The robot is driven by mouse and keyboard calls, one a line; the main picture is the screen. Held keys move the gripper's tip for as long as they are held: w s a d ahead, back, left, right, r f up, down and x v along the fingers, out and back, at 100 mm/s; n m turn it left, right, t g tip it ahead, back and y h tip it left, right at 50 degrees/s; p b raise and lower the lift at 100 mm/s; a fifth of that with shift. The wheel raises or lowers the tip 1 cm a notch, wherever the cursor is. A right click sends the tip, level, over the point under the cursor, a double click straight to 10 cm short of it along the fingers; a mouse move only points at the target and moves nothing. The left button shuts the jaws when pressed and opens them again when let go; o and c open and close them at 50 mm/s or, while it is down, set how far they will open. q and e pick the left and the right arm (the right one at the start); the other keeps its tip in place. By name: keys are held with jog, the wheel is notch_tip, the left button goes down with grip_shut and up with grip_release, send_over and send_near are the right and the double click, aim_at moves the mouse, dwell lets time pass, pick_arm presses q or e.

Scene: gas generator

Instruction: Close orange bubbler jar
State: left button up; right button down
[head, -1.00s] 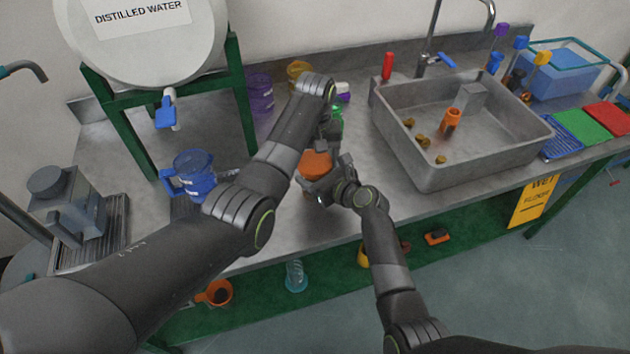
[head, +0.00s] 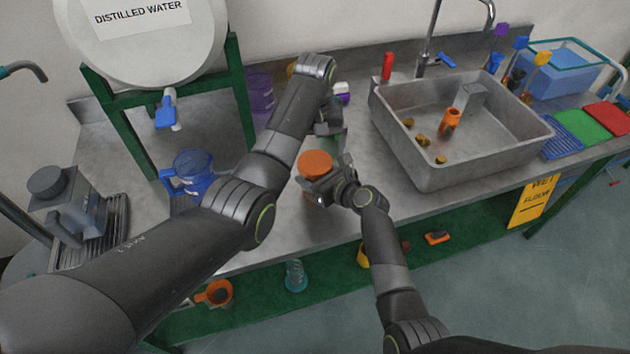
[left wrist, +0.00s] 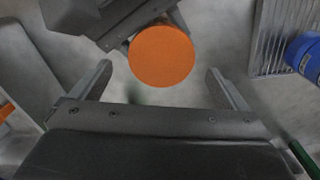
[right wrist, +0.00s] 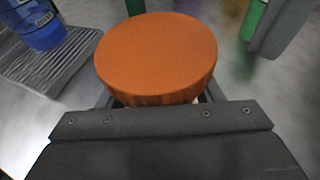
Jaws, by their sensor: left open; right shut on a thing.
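The orange bubbler jar shows mostly as its round orange lid (head: 315,163), on the counter's front part left of the sink. The lid also shows in the left wrist view (left wrist: 162,55) and the right wrist view (right wrist: 155,55), where it covers most of the jar. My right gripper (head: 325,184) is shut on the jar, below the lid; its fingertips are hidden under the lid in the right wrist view. My left gripper (head: 328,132) is open and empty, just above and behind the lid. Its spread fingers flank the lid in the left wrist view, apart from it.
A metal sink (head: 440,160) with an orange piece inside stands to the right. A blue jug (head: 190,172) stands to the left, and a purple container (head: 258,92) stands behind my left arm. A green item partly shows behind my left gripper.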

aim_at(315, 162)
pick_arm(q)
jog(key=shift+a+r, duration=0.1)
jog(key=shift+r, duration=0.1)
jog(key=shift+r+n, duration=0.4)
jog(key=shift+r, duration=0.1)
jog(key=shift+r+n, duration=1.2)
jog(key=shift+r, duration=0.05)
jog(key=shift+f, duration=0.1)
jog(key=shift+f, duration=3.95)
jog(key=shift+c, duration=0.3)
